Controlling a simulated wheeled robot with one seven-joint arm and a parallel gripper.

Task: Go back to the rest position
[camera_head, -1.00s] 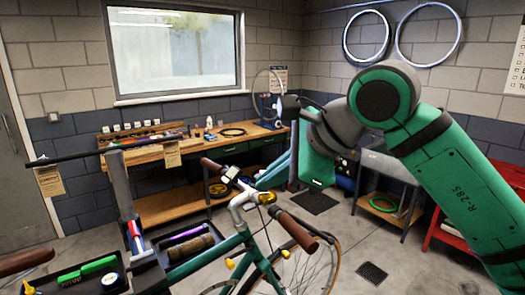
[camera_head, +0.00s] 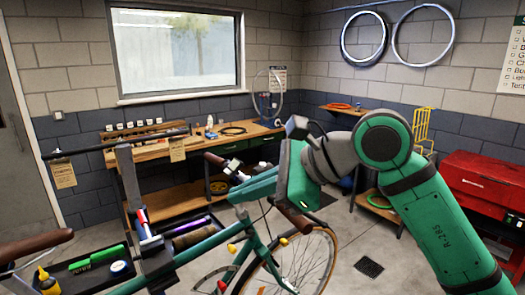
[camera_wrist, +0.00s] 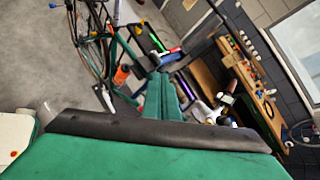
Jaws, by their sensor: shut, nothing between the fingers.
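My gripper (camera_head: 236,192) is shut and empty, with its two teal fingers together and pointing left. In the head view it is in front of the bike's handlebar and hides part of it. The arm is bent, its elbow at the right. The fingers also show in the wrist view (camera_wrist: 160,82), side by side with nothing between them. A brown handlebar grip (camera_head: 297,220) lies just under the gripper in the picture; I cannot tell the gap.
A wooden workbench (camera_head: 150,152) runs under the window. A tool tray (camera_head: 70,283) sits at lower left, a clamp post (camera_head: 128,178) beside it. A red tool chest (camera_head: 478,185) stands at right. Bare floor (camera_head: 345,245) lies right of the bike.

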